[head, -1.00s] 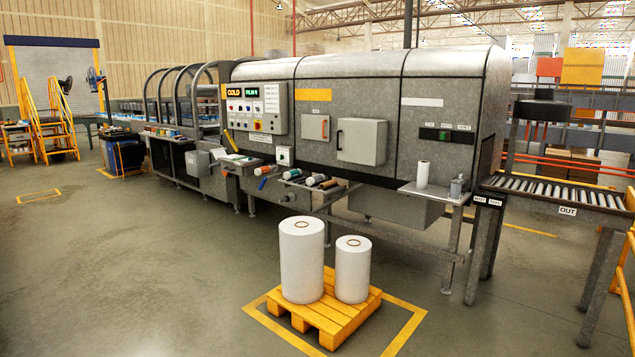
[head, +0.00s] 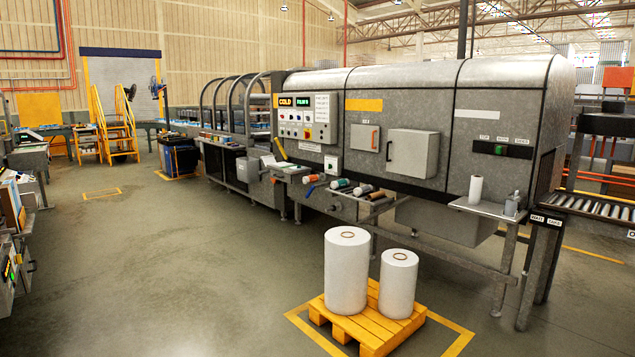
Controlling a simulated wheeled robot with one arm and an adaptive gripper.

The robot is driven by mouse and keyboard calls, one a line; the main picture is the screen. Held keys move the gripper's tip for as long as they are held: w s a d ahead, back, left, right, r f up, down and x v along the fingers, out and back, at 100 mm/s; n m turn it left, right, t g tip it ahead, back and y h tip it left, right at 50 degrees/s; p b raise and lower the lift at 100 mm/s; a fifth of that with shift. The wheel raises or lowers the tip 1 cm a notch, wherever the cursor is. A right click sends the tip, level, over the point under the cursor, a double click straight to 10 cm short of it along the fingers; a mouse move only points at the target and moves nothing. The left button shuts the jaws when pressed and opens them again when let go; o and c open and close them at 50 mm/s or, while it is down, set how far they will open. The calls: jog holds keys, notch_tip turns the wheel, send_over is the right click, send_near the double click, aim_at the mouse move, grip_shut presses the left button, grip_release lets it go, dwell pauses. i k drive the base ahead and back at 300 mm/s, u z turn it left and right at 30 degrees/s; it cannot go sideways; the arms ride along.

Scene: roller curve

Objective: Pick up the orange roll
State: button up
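Several small rolls lie side by side on a narrow shelf (head: 345,207) at the front of the large grey machine. The one at the left end looks orange (head: 312,178) and may be the orange roll, though it is small in the picture. To its right lie a teal and white roll (head: 340,184), a pale roll with a dark end (head: 362,189) and a brownish one (head: 378,195). My gripper is not in view.
A yellow pallet (head: 365,333) with two big white rolls (head: 347,270) stands on the floor in front of the shelf, inside a yellow outline. A side shelf (head: 488,207) holds a white roll (head: 476,188). Open floor (head: 180,270) lies to the left.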

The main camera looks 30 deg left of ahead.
aim_at(312, 179)
jog(key=u, duration=0.35)
jog(key=i, duration=1.1)
jog(key=u, duration=1.15)
jog(key=i, duration=1.9)
jog(key=u, duration=0.75)
jog(key=i, duration=3.4)
jog(key=z, duration=0.3)
jog(key=i, duration=1.75)
jog(key=z, duration=0.95)
jog(key=i, duration=1.95)
jog(key=z, duration=0.85)
jog(key=i, duration=0.55)
jog(key=z, duration=0.2)
